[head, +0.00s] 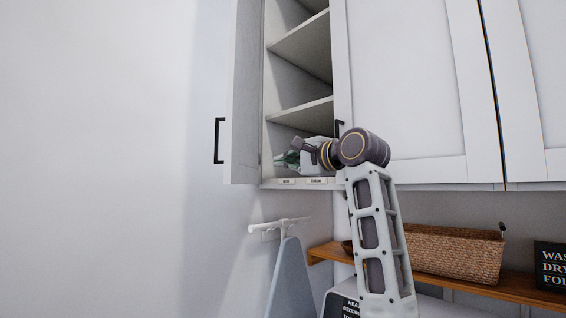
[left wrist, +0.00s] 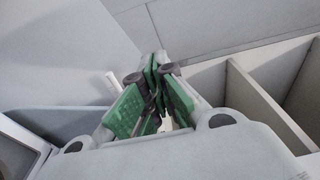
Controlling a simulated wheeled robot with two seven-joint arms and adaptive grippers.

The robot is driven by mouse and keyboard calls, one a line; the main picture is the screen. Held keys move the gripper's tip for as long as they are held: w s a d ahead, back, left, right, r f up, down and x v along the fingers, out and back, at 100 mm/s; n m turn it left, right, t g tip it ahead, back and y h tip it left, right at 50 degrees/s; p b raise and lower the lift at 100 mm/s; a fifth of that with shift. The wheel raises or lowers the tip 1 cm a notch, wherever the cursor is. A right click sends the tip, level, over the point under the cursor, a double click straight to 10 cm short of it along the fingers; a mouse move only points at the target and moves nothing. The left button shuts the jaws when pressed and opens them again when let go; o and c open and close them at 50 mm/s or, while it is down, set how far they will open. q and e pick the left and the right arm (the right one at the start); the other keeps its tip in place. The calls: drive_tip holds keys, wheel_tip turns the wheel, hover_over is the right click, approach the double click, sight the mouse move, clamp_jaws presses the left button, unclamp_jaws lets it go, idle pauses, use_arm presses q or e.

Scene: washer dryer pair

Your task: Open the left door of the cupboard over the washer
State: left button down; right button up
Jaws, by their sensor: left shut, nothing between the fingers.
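The left door (head: 243,95) of the cupboard stands wide open at the left in the head view, swung out toward the left wall, with its black handle (head: 219,141) facing left. Behind it the shelves (head: 305,47) are exposed and look empty. My left gripper (head: 284,160) is in front of the lower part of the opening, to the right of the door and apart from its handle. Its green fingers are shut and empty in the left wrist view (left wrist: 158,92), where the cupboard shelves (left wrist: 262,108) show at the right. My right gripper is not in view.
The neighbouring cupboard door (head: 410,85) is shut; its handle (head: 340,127) is partly hidden by my arm. Below are a wooden shelf (head: 515,287) with a wicker basket (head: 455,250), a dark sign (head: 551,267), and an ironing board (head: 286,280) on a wall hook. Free air lies left of the open door.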

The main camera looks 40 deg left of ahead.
use_arm(q)
drive_tip(key=p, duration=0.2)
approach(244, 165)
drive_tip(key=w+a, duration=0.2)
drive_tip(key=w, duration=0.1)
drive_tip(key=s+a, duration=0.1)
drive_tip(key=a, duration=0.1)
drive_tip(key=shift+s+a, duration=0.3)
drive_tip(key=shift+s, duration=0.05)
drive_tip(key=shift+f, duration=0.1)
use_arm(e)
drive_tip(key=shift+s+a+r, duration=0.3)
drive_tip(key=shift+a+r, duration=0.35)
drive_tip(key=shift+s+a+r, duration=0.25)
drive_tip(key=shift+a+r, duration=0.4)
use_arm(q)
drive_tip(key=shift+a, duration=0.15)
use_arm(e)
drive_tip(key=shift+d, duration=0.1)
